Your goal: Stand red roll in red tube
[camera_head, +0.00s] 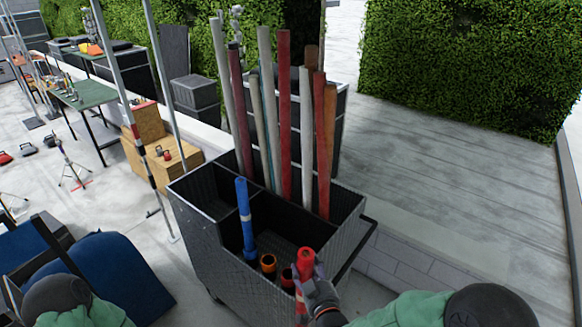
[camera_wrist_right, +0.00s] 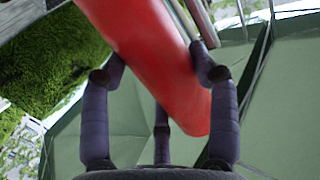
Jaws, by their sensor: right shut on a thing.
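The red roll (camera_head: 305,262) is at the front right of the dark cart, roughly upright. My right gripper (camera_head: 318,288) is shut on it, with the fingers around its side. In the right wrist view, the red roll (camera_wrist_right: 150,45) runs slanted between the dark fingers (camera_wrist_right: 162,78). A short red tube (camera_head: 288,277) stands in the cart's front compartment, just left of the roll and partly hidden. I cannot tell whether the roll's lower end touches it. My left gripper is out of view; only my left arm (camera_head: 75,305) shows at the bottom left.
The cart (camera_head: 225,268) has several compartments. A blue roll (camera_head: 244,210) stands at the left of the front compartment, beside an orange tube (camera_head: 268,263). Tall poles (camera_head: 285,120) stand at the back. A blue chair-like object (camera_head: 110,275) is at lower left.

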